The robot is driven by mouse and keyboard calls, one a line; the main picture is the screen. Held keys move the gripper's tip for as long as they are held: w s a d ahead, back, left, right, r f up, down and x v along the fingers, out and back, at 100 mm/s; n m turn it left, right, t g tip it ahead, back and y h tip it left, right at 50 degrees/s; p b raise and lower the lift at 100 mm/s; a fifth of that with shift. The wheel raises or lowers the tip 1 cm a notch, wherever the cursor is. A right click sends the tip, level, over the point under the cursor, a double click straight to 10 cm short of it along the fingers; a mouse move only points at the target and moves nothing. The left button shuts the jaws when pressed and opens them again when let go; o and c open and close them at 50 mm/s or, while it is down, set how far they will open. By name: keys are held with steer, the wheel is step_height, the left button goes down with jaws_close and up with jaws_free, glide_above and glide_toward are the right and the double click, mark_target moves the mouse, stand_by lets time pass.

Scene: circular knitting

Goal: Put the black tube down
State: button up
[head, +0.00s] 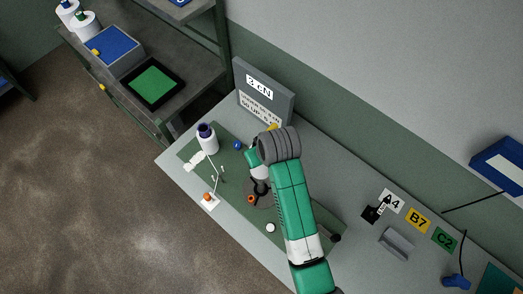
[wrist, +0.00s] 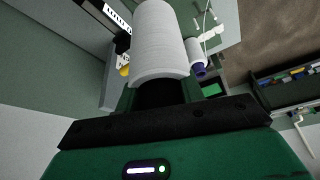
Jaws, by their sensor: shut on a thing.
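In the wrist view, a black tube (wrist: 160,95) shows as a short dark cylinder just beyond the black palm. A large white wound body (wrist: 157,42) sits around it and extends away from my gripper. In the head view, my gripper (head: 255,160) is over the workbench, beside the grey ribbed arm joint. The white body (head: 261,173) shows below it, above or at a dark grey disc (head: 247,190). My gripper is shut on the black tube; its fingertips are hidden. I cannot tell whether the tube touches the disc.
A white cone with a navy top (head: 206,140) stands on the green mat (head: 228,137). Small white and orange parts lie near the front edge. Labels and a grey block (head: 394,243) are at right. A shelf (head: 190,88) stands at left.

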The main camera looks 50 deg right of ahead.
steer(key=shift+r, duration=1)
